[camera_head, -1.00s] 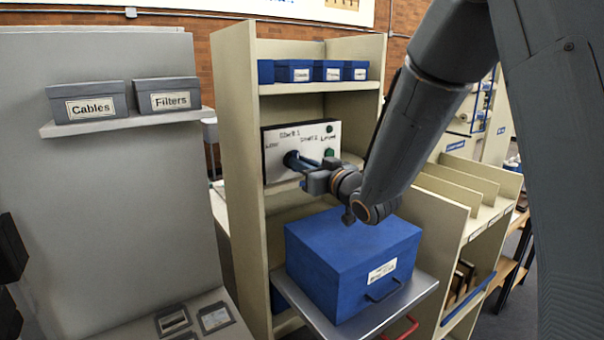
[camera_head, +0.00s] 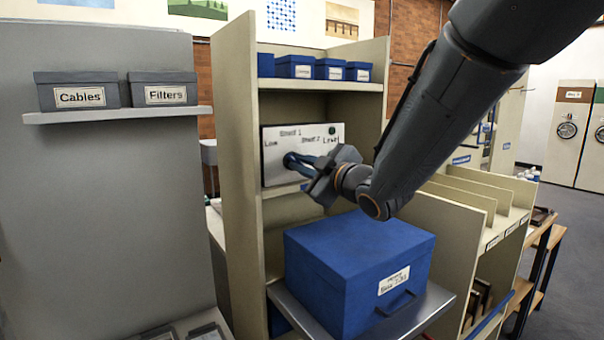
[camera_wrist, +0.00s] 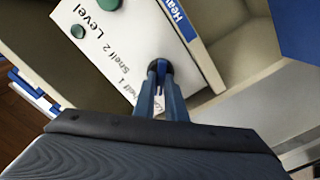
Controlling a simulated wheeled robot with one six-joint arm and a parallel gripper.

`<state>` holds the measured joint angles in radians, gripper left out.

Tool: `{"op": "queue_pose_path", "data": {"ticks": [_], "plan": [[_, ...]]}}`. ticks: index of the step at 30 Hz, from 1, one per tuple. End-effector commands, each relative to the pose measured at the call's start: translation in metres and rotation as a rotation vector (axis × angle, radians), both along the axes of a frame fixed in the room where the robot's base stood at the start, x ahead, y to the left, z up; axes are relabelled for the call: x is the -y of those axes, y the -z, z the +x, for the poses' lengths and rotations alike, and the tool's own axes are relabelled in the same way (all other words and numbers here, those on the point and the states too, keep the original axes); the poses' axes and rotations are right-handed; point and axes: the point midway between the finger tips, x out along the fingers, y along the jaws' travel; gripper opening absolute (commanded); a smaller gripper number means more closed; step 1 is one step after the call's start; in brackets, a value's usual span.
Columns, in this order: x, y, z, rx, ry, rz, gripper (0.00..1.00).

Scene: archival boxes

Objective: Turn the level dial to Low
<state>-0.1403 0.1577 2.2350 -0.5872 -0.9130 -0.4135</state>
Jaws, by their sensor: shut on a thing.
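The level dial (camera_wrist: 153,65) is a small dark round knob on a white panel (camera_head: 275,172) inside the beige shelf unit. The panel carries the words Low, Shelf 1, Shelf 2 and Level. In the wrist view the panel (camera_wrist: 140,42) appears tilted, with Level, Shelf 2 and part of Shelf 1 readable. My gripper (camera_head: 290,160) reaches the panel from the right, its blue fingers shut on the dial. In the wrist view my gripper (camera_wrist: 161,80) has both fingertips at the dial. The fingers hide most of the dial, so its exact setting cannot be read.
A blue box (camera_head: 350,270) stands on a grey tray (camera_head: 437,302) below my arm. Small blue boxes (camera_head: 295,66) line the shelf above. Grey Cables (camera_head: 75,90) and Filters (camera_head: 162,88) boxes sit on the left ledge. The shelf's side wall (camera_head: 238,180) stands close left of the panel.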

Motion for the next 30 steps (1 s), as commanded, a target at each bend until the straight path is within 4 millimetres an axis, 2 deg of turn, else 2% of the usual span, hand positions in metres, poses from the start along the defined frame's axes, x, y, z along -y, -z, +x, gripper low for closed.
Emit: {"op": "queue_pose_path", "data": {"ticks": [9, 22, 23, 25, 26, 30], "plan": [[0.0003, 0.0020, 0.0000, 0.042, 0.001, -0.069, 0.00], [0.0004, 0.0016, -0.0001, 0.047, 0.001, -0.076, 0.00], [0.0004, 0.0016, -0.0001, 0.046, 0.001, -0.075, 0.14], [0.0003, 0.0014, -0.0002, 0.046, 0.001, -0.075, 0.26], [0.0003, 0.0013, -0.0002, 0.048, 0.001, -0.074, 0.30], [0.0001, 0.0009, -0.0002, 0.048, 0.001, -0.074, 0.30]]}}
